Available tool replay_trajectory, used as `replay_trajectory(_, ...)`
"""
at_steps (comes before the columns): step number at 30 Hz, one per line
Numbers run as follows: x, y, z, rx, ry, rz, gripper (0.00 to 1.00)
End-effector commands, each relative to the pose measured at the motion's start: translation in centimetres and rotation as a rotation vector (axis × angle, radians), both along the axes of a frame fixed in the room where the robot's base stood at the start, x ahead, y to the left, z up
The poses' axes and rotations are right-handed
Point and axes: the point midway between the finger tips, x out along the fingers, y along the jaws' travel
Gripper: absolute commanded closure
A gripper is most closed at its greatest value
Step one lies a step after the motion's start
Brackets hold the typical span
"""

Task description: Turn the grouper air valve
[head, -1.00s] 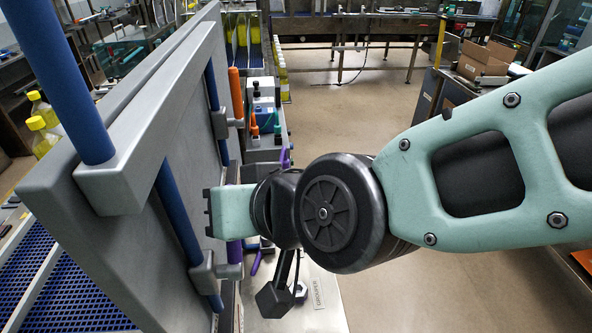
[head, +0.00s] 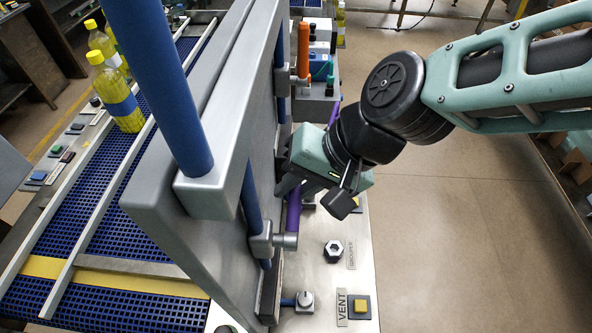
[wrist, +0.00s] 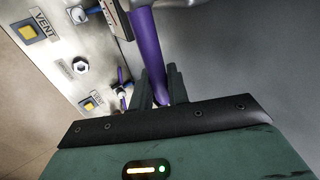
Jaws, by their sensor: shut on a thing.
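A GROUPER label (head: 351,256) lies on the pale metal panel beside a silver hex fitting (head: 333,249). The fitting also shows in the wrist view (wrist: 81,65). No lever or handle is visible on it. My gripper (head: 287,187) is beside the grey divider frame, behind and left of the fitting and apart from it. In the wrist view its two dark fingers (wrist: 161,86) are around the lower part of a purple bar (wrist: 147,40), shut on it. The bar also shows below the fingers in the head view (head: 293,210). The fingertips are partly hidden there.
A VENT label (head: 341,307) and yellow button (head: 361,306) are at the panel's front. A small knob (head: 304,301) is nearby. The tall grey divider (head: 215,200) blocks the left. A blue conveyor (head: 95,235) with yellow bottles (head: 120,95) lies beyond. Open floor (head: 450,230) is right.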

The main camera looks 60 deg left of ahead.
Motion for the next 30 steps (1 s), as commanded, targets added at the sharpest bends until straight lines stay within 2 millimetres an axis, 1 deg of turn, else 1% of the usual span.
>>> replay_trajectory(6,0.00,0.02,-0.54,-0.037,0.030,-0.002,1.00)
replay_trajectory(20,-0.03,-0.05,-0.72,-0.048,0.037,-0.001,1.00)
replay_trajectory(21,-0.03,-0.05,-0.72,-0.048,0.037,-0.001,0.76)
replay_trajectory(30,-0.02,-0.04,-0.61,-0.046,0.037,0.000,0.76)
